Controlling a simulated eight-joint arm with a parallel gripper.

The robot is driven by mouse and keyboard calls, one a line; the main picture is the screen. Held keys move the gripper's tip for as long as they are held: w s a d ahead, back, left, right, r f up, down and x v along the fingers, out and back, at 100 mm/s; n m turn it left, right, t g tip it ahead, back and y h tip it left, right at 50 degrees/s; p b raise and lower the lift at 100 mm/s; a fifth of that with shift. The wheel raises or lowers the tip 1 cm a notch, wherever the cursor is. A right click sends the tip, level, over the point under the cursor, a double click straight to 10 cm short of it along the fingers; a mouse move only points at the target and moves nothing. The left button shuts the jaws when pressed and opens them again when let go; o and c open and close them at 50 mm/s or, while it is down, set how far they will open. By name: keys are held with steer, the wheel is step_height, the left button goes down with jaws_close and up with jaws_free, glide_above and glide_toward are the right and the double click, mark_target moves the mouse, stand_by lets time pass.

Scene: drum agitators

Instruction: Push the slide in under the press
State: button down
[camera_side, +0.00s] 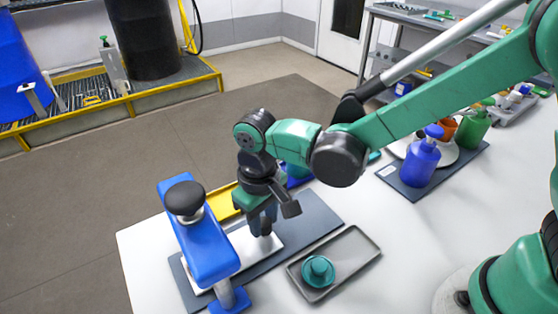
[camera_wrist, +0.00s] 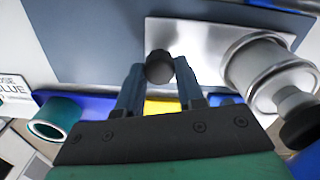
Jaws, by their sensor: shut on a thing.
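The slide is a pale metal plate (camera_side: 258,243) on a dark grey mat, and it also shows in the wrist view (camera_wrist: 195,42). The blue press (camera_side: 203,243) with a black knob on top stands at the slide's left end in the side view and hides part of it. My gripper (camera_side: 262,228) is over the slide, right of the press. In the wrist view my gripper (camera_wrist: 159,78) is shut on the slide's dark round knob (camera_wrist: 159,64). A metal cylinder (camera_wrist: 265,72) shows at the plate's right end; its exact seating is unclear.
A grey tray (camera_side: 345,247) holding a teal round part (camera_side: 318,270) lies right of the mat (camera_side: 315,215). A yellow bin (camera_side: 222,202) and a blue one (camera_side: 298,180) are behind. A blue bottle (camera_side: 420,160) and others stand farther right.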

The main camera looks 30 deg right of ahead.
steer(key=shift+a, duration=0.35)
steer(key=c, duration=0.5)
jaws_free()
steer(key=shift+c, duration=0.2)
steer(key=shift+d, duration=0.1)
steer(key=shift+r, duration=0.1)
steer(key=shift+r, duration=2.7)
steer(key=shift+d, duration=0.1)
steer(key=s+d+r+m+t, duration=0.1)
steer(key=s+d+r+t, duration=0.1)
steer(key=d, duration=0.7)
steer(key=s+d+r+m+t, duration=0.2)
steer(key=d+t, duration=0.3)
steer(key=d, duration=0.4)
steer(key=shift+r, duration=0.5)
